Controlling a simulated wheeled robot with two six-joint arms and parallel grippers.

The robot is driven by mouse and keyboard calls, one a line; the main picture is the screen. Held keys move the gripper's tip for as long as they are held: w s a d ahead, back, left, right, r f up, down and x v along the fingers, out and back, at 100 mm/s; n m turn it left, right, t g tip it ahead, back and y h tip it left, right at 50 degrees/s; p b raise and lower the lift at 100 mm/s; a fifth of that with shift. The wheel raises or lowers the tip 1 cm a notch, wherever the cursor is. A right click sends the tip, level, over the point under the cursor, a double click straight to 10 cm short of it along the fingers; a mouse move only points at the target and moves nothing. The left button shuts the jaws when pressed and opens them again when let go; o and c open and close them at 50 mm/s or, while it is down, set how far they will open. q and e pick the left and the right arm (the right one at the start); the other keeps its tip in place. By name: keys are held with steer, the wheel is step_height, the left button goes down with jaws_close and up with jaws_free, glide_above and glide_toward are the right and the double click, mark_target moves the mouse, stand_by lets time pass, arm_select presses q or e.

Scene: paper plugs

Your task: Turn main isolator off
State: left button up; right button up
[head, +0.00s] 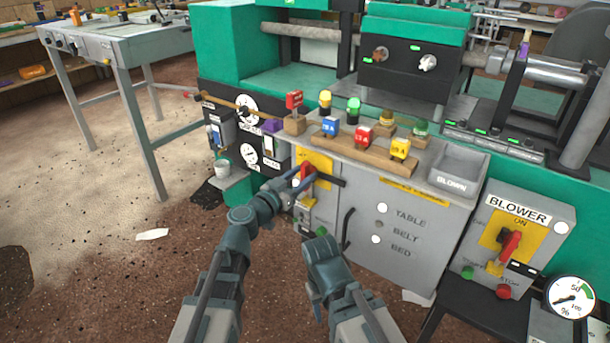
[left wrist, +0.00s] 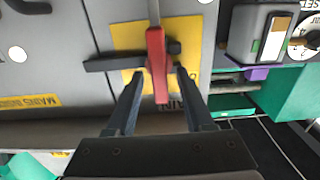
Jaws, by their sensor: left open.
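The main isolator is a red handle (head: 307,171) on a yellow plate (head: 318,158) at the left of the grey cabinet front. It also shows in the left wrist view as a red lever (left wrist: 156,62) on its yellow plate (left wrist: 128,37), upright in that picture. My left gripper (head: 302,178) is open at the isolator. In the left wrist view its two fingers (left wrist: 157,90) stand either side of the red lever, with a visible gap on each side. Part of the label below the plate is hidden by a finger. My right arm shows at bottom centre, without its gripper.
A black bar handle (head: 347,228) sits right of the isolator. A wooden rack of coloured plugs (head: 364,152) and a grey BLOWN tray (head: 459,168) are on top. The BLOWER box (head: 516,228) with another red switch stands at right. Open floor lies at left.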

arm_select(q)
jaws_close()
stand_by(1.4)
